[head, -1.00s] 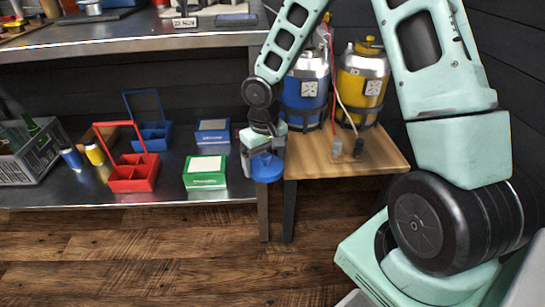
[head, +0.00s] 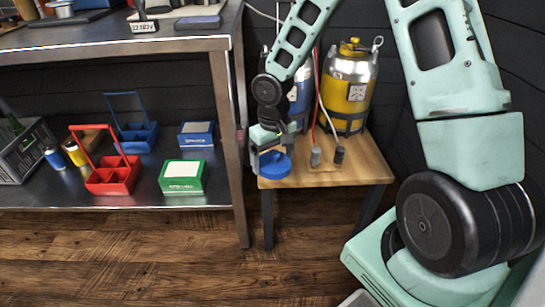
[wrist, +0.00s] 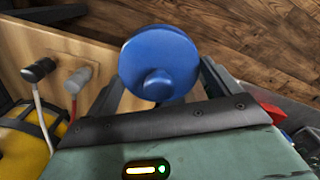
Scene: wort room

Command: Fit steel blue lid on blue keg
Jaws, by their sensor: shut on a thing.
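A round blue lid (head: 275,165) with a knob is held in my gripper (head: 268,150), over the front left part of the wooden stand. The lid (wrist: 160,62) fills the middle of the wrist view between my fingers (wrist: 162,88). The blue keg (head: 300,95) stands behind, at the back left of the stand, partly hidden by my arm. Its top is hidden in the head view, and the keg is not seen in the wrist view. The lid is apart from the keg, in front of it.
A yellow keg (head: 348,85) stands right of the blue one. Two hoses end in a grey and a black coupler (head: 338,155) on the wooden stand (head: 350,174). At left, a steel table (head: 150,45) has a lower shelf with a red carrier (head: 112,178), a green box (head: 184,176) and a blue box (head: 197,134).

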